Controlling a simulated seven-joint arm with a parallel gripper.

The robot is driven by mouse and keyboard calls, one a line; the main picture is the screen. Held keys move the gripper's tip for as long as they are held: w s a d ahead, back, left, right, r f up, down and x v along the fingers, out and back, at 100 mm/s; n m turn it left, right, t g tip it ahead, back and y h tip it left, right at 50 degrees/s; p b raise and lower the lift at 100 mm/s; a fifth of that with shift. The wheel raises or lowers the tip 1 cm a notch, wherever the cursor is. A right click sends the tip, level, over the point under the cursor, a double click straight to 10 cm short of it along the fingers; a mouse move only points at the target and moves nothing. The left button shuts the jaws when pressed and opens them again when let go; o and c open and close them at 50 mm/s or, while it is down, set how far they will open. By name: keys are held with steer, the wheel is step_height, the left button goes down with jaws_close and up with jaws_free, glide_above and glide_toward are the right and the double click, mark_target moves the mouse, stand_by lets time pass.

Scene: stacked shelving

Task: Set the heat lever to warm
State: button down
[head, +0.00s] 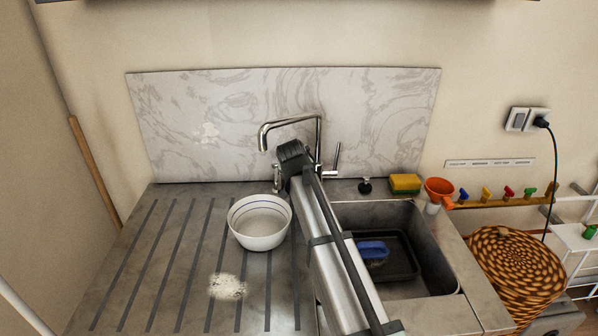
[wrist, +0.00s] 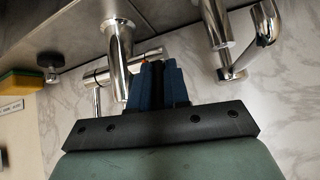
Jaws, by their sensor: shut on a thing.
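The chrome faucet (head: 318,140) stands behind the sink; in the wrist view, which is upside down, its body (wrist: 118,45) shows with a crossbar. A slim lever (head: 337,158) stands upright on its right side; it also shows in the wrist view (wrist: 97,98). My gripper (wrist: 153,78) has its blue fingers close together at the other end of the crossbar, shut on the heat lever. The fingers hide most of that lever, so its setting cannot be read. A small orange spot shows beside the fingertips. In the head view my arm hides the fingers.
A second small chrome tap (wrist: 215,35) is close beside my fingers. A white bowl (head: 260,240) stands left of my arm. The sink (head: 425,240) holds a dark tray and a blue brush (head: 372,249). A sponge (head: 405,183) and orange cup (head: 438,190) stand at right.

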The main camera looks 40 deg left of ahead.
steer(key=shift+s+d+f+t+y, duration=0.15)
steer(key=shift+s+f+t+y, duration=0.1)
steer(key=shift+t+y, duration=0.25)
steer(key=shift+w, duration=0.1)
steer(key=c, duration=1.1)
jaws_free()
steer(key=shift+r, duration=0.1)
steer(key=v, duration=1.3)
steer(key=shift+s+r, duration=0.2)
steer(key=shift+s, duration=0.1)
steer(key=shift+w+d, duration=0.1)
steer(key=shift+d, duration=0.05)
